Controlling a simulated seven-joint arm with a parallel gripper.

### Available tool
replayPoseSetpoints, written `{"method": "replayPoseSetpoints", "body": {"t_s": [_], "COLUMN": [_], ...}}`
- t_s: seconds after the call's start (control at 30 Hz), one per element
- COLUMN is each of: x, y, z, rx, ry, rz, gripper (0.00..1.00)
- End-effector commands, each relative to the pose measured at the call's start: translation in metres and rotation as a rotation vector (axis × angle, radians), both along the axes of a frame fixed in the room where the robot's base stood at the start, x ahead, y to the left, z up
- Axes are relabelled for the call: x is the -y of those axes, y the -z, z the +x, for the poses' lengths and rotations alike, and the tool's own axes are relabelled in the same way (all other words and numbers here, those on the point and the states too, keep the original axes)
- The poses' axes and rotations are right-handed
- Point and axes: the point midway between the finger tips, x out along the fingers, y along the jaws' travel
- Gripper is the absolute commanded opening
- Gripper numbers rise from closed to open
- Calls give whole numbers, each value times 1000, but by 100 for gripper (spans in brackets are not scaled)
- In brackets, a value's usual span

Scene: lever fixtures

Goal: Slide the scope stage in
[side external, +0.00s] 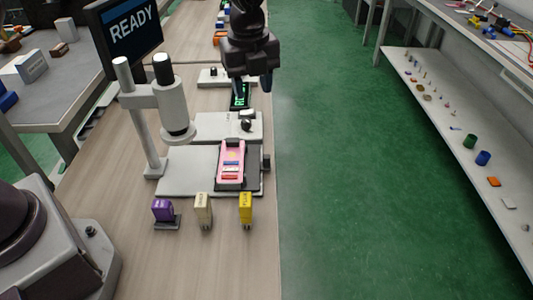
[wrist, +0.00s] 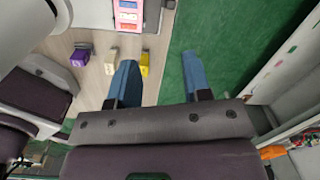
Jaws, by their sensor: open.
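The scope (side external: 174,108) is a grey microscope head on a post, standing over a light grey base (side external: 185,172). The dark scope stage (side external: 252,178) lies at the right end of this base, to the right of the scope head. A pink device (side external: 231,162) lies on the stage, and a small dark knob (side external: 266,162) shows at its right edge. The pink device also shows at the top of the wrist view (wrist: 127,14). My gripper (side external: 262,82) is above and behind the stage, apart from it. In the wrist view its blue fingers (wrist: 160,62) are spread and empty.
Purple (side external: 163,210), beige (side external: 203,211) and yellow (side external: 246,209) blocks stand in front of the base. A READY screen (side external: 132,35) stands at the left. The bench ends right of the stage, above green floor.

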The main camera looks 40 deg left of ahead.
Motion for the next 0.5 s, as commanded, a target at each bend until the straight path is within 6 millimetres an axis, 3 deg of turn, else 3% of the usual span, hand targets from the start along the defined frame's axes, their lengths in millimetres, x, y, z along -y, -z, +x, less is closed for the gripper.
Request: {"method": "replayPoseSetpoints", "body": {"t_s": [0.03,0.13,0.3,0.5], "x": [4,9,12,13], "y": [19,44,64,85], "z": [9,19,27,26], "rx": [-27,-58,-79,-84], "ry": [79,212,322,333], "rz": [-6,-16,-24,-26], "gripper": [45,45,45,45]}}
